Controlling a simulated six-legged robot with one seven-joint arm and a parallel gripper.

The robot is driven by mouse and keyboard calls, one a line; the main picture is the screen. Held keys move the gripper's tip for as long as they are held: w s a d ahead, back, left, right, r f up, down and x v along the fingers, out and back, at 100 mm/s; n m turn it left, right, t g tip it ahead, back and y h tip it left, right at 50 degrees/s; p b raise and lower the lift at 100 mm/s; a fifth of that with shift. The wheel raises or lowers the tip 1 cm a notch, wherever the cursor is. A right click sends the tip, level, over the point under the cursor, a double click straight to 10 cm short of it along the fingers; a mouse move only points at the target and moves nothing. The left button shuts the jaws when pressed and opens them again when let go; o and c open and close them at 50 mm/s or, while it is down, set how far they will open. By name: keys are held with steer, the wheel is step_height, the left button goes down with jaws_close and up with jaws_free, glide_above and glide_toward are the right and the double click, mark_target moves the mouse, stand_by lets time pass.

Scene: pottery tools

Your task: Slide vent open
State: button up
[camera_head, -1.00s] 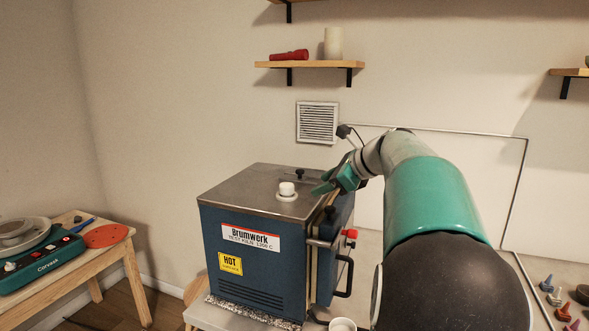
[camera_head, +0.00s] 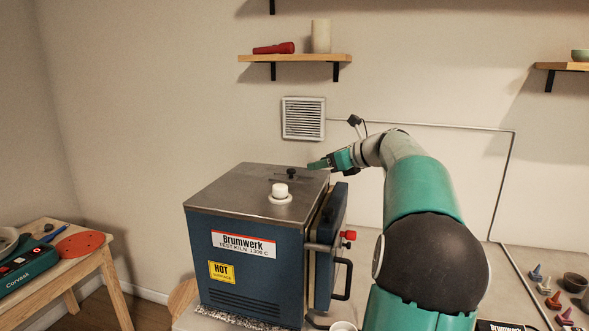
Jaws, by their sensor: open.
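The blue kiln (camera_head: 245,245) stands in the middle of the view, with a grey metal top. A small black knob (camera_head: 291,173) stands on a dark slotted strip near the back of that top; this looks like a sliding vent. Whether it is open I cannot tell. My gripper (camera_head: 312,165) is open and empty over the top's back right edge, just right of the knob and apart from it in the picture. Its fingers point left. The exact gap in depth is unclear. A slatted white vent grille (camera_head: 303,118) is on the wall behind.
A white plug (camera_head: 280,192) sticks up from the kiln top, in front of the knob. A black handle (camera_head: 343,278) and red knob (camera_head: 348,235) are on the kiln's right side. A shelf (camera_head: 295,58) hangs above. A wooden table (camera_head: 110,268) stands at the left.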

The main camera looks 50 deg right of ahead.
mark_target(292, 170)
steer(key=x, duration=1)
steer(key=shift+a, duration=0.1)
steer(key=shift+s, duration=0.2)
